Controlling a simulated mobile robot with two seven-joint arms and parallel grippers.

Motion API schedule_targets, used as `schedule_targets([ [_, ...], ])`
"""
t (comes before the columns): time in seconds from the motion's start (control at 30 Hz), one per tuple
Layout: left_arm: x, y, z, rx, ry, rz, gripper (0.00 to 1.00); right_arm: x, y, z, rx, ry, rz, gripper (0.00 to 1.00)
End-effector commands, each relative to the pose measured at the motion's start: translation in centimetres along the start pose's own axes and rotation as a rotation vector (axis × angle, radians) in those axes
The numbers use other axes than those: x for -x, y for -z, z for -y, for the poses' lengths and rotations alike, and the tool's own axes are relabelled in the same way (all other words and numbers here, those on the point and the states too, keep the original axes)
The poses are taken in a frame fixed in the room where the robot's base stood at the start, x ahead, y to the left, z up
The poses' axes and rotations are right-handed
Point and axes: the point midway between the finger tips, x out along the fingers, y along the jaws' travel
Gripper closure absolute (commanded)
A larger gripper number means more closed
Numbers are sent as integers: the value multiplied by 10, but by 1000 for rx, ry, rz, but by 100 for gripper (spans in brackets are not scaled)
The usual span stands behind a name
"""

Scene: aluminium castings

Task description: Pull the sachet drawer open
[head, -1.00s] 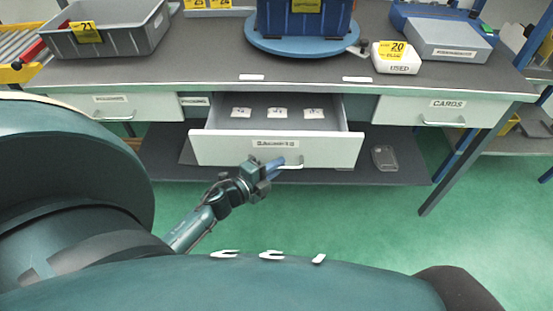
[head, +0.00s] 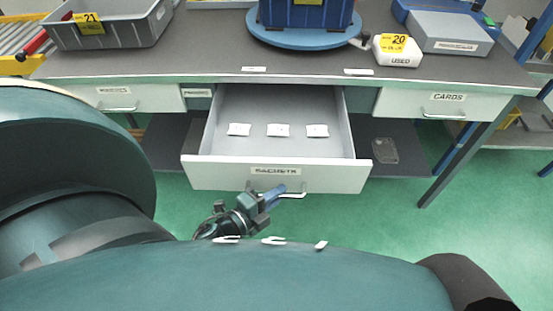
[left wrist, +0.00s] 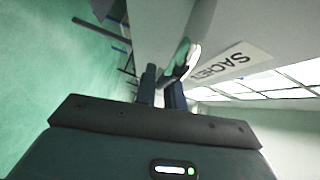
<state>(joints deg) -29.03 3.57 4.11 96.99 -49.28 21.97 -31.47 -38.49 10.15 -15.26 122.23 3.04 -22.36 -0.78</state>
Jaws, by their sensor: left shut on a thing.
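The sachet drawer (head: 215,174) in the middle of the bench is pulled well out, and its grey inside shows. Its front carries a label reading SACHETS (head: 276,171). Three white sachets (head: 278,130) lie in a row inside it. My left gripper (head: 274,193) is at the drawer's front, shut on the white bar handle (head: 293,195). In the left wrist view the two dark fingers (left wrist: 163,88) meet the handle (left wrist: 190,58) beside the label. My right gripper is not in view.
Shut drawers flank it, with the CARDS drawer (head: 445,104) at right. On the bench (head: 215,62) stand a grey bin (head: 120,36), a blue turntable (head: 300,38), a white box (head: 397,50) and a grey box (head: 448,35). A lower shelf (head: 410,165) lies beneath. Green floor in front is clear.

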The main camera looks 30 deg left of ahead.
Motion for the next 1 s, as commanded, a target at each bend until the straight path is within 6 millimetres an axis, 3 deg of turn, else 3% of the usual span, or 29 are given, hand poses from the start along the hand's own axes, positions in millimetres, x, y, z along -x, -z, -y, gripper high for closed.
schedule_targets([
  [0.13,0,-1,0,0,-1,1,100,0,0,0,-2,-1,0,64],
  [0.17,0,-1,0,0,0,1,87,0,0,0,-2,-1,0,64],
  [0.4,0,0,0,0,0,0,67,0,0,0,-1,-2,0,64],
  [0.8,1,0,0,0,0,0,67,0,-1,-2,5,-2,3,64],
  [1.0,23,-1,-2,0,-4,2,67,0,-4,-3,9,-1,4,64],
])
